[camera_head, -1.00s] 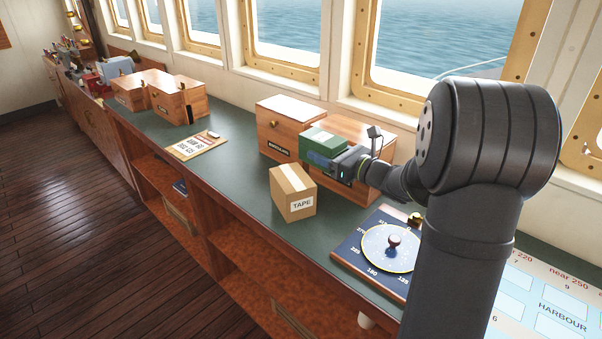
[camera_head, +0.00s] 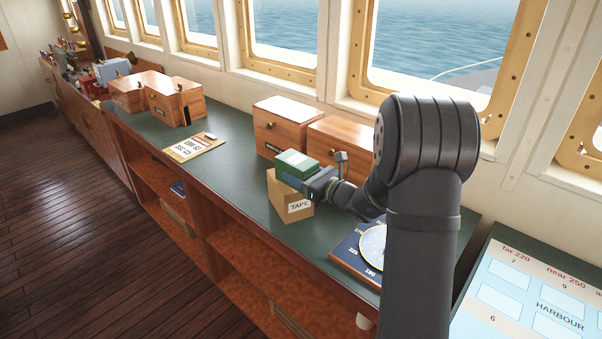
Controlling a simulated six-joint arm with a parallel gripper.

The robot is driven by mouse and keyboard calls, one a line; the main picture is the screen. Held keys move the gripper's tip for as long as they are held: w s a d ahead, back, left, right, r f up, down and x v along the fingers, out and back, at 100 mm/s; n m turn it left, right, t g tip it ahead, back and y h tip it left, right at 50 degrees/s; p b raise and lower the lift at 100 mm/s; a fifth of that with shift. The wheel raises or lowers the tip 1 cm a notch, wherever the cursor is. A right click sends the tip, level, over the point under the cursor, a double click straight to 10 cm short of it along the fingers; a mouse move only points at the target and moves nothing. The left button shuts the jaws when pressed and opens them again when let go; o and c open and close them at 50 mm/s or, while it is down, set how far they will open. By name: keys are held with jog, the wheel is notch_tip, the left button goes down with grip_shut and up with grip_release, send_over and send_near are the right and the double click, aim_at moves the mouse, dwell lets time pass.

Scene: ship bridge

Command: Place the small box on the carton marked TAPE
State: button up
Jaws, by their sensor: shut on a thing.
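The carton marked TAPE (camera_head: 280,206) is brown cardboard and stands on the green counter (camera_head: 235,188). The small box is over the carton's top in the picture and hides most of that top. I cannot tell whether the box touches the carton or is a little above it. My gripper also covers the carton's upper right corner.
Wooden drawer boxes (camera_head: 284,127) stand behind the carton, against the window wall. A blue board with a round dial (camera_head: 350,253) lies to the right, partly behind my arm. A clipboard (camera_head: 194,147) lies to the left. The counter's front edge is close to the carton.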

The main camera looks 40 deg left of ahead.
jog(key=o, duration=1.2)
jog(key=shift+f, duration=0.1)
jog(key=shift+o, duration=0.2)
jog(key=shift+d, duration=0.35)
jog(key=d, duration=1.1)
jog(key=shift+d, duration=0.15)
